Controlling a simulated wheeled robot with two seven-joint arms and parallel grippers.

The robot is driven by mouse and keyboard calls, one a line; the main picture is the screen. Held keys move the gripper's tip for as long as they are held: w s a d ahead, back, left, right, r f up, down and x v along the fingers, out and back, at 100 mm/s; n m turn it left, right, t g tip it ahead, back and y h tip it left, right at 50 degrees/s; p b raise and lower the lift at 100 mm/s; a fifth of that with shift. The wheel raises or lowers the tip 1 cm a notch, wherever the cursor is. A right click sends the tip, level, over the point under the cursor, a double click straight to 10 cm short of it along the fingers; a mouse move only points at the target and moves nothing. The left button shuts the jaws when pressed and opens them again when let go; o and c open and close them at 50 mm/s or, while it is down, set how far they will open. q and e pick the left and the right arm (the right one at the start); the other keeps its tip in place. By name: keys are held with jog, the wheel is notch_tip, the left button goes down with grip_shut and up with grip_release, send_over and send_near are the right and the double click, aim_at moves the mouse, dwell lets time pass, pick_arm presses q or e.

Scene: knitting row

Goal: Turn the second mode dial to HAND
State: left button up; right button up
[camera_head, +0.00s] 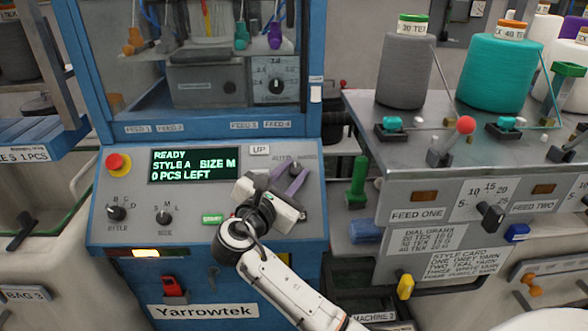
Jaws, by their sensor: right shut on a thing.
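The blue Yarrowtek machine's control panel (186,222) fills the left middle of the view. The AUTO and HAND labels (294,158) mark the mode dial at its upper right. My right gripper (291,177) comes in from below and is shut at that spot, just under the labels. Its purple-grey fingers and pale body cover most of the dial, so I cannot tell which way the dial points. My left gripper is not in view.
The panel also has a red stop button (117,164), a style dial (116,212), a size dial (164,217), a green screen (193,164) reading READY and a green start button (212,219). The yarn feeder (440,190) with large cones stands right of my arm.

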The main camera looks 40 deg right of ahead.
jog(key=m+g, duration=0.2)
jog(key=m, duration=0.1)
jog(key=m+g, duration=0.1)
jog(key=shift+w+a+r+g, duration=0.15)
jog(key=shift+w+r+g, duration=0.05)
jog(key=shift+w+g, duration=0.1)
jog(key=shift+w+m+g, duration=0.15)
jog(key=shift+m+g, duration=1.25)
jog(key=shift+m, duration=0.4)
jog(key=o, duration=1)
jog(key=shift+o, duration=0.2)
jog(key=v, duration=0.7)
jog(key=shift+a+r+b, duration=0.2)
jog(key=shift+b, duration=0.15)
